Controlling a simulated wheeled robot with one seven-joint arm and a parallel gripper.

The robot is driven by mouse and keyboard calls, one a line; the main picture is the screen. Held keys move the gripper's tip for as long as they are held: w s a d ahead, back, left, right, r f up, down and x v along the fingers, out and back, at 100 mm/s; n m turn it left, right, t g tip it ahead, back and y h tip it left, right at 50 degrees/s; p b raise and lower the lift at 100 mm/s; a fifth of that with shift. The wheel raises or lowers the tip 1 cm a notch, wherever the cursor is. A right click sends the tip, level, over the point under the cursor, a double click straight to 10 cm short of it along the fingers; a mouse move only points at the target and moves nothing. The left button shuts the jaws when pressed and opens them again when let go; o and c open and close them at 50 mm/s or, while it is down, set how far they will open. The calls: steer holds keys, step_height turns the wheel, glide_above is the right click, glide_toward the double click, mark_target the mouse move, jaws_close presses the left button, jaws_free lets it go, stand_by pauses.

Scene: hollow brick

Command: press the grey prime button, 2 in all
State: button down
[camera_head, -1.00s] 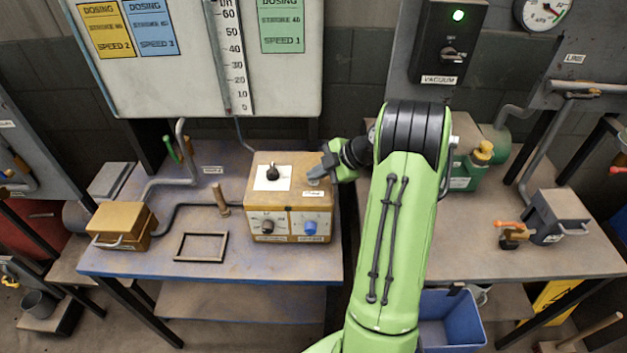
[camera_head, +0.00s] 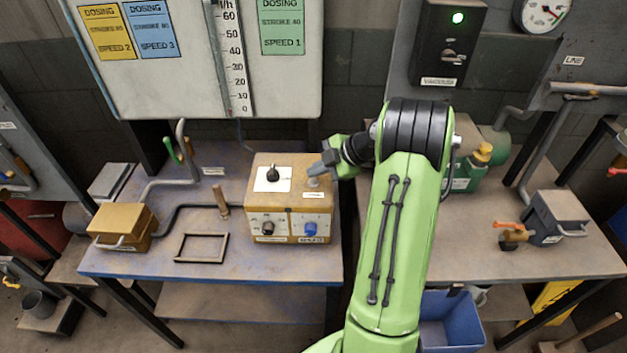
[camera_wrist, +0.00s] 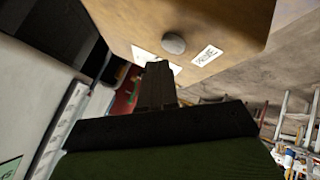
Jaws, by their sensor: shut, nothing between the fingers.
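The tan dosing box (camera_head: 262,212) stands on the left workbench, with a black selector knob on its top and a dark knob and a blue knob on its front. The grey prime button (camera_wrist: 173,43) shows as a round grey disc on the box top in the wrist view, beside a white label reading PRIME (camera_wrist: 207,55). My gripper (camera_head: 316,170) is shut and empty over the right part of the box top, at the button. In the wrist view the fingertips (camera_wrist: 158,68) appear just short of the button, with a gap in the picture; I cannot tell the exact height.
The black selector knob (camera_head: 273,175) stands left of my gripper on a white plate. A wooden peg (camera_head: 221,203) and an empty dark frame (camera_head: 201,247) are left of the box.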

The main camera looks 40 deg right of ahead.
mark_target(317, 182)
steer(key=shift+r+p, duration=1.5)
steer(key=shift+r, duration=1.1)
steer(key=shift+f, duration=0.1)
